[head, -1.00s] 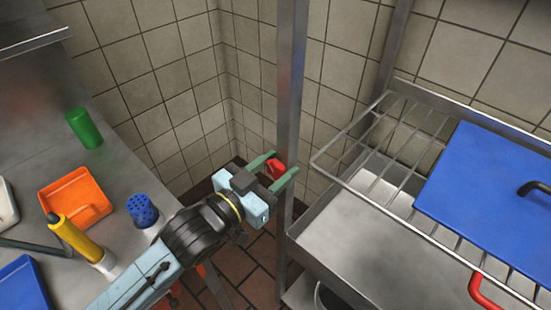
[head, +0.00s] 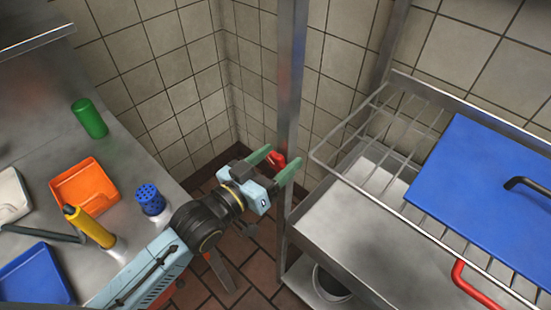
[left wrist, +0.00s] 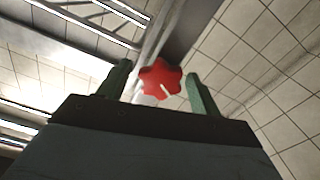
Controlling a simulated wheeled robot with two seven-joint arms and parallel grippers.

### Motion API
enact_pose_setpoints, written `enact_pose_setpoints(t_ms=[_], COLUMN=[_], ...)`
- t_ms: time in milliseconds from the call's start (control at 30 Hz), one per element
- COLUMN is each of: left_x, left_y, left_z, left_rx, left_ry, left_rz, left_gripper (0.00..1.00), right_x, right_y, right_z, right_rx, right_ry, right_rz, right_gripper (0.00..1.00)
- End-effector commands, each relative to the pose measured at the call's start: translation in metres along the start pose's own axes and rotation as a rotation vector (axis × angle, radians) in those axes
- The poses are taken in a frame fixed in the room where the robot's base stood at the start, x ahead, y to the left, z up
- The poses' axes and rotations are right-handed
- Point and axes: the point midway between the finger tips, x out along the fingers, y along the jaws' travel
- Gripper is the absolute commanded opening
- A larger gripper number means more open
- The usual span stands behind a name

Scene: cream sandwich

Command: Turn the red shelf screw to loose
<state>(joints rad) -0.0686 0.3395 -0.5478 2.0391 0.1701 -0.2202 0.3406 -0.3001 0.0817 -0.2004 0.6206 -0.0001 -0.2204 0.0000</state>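The red shelf screw (head: 277,162) is a lobed knob on the upright metal post (head: 289,100) of the shelf. My left gripper (head: 275,165) is at the post, with its green fingers open on either side of the screw. In the left wrist view the screw (left wrist: 161,78) shows a pale line on its face and lies between and just beyond the two fingertips (left wrist: 158,82). Gaps show on both sides of it, so the fingers look apart from it. My right gripper is not in view.
A wire shelf (head: 352,150) with a blue board (head: 480,180) and a red handle (head: 468,284) stands right of the post. The steel counter (head: 130,215) at left holds an orange tray (head: 85,188), a green cylinder (head: 90,118), a blue holed cup (head: 150,199) and a yellow-handled tool (head: 90,227).

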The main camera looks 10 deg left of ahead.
Motion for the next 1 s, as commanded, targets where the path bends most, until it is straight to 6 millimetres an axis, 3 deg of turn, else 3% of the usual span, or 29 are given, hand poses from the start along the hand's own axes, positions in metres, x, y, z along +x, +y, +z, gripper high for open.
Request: enact_pose_setpoints(t_ms=[267, 367, 700, 1000], left_x=[-0.006, -0.020, -0.092, -0.129], left_y=[-0.001, -0.001, 0.000, 0.000], left_z=[0.001, 0.001, 0.002, 0.001], left_rx=[0.001, 0.001, 0.000, 0.000], left_ry=[-0.002, -0.002, -0.006, -0.002], left_rz=[-0.001, -0.001, -0.001, -0.001], left_gripper=[0.64, 0.64, 0.64, 0.64], right_x=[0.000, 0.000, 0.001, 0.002], right_y=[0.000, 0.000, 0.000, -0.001], right_z=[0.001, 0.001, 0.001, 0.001], right_rx=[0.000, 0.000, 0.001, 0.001], right_ry=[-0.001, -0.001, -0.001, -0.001], right_rz=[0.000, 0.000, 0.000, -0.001], right_gripper=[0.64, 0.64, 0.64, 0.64])
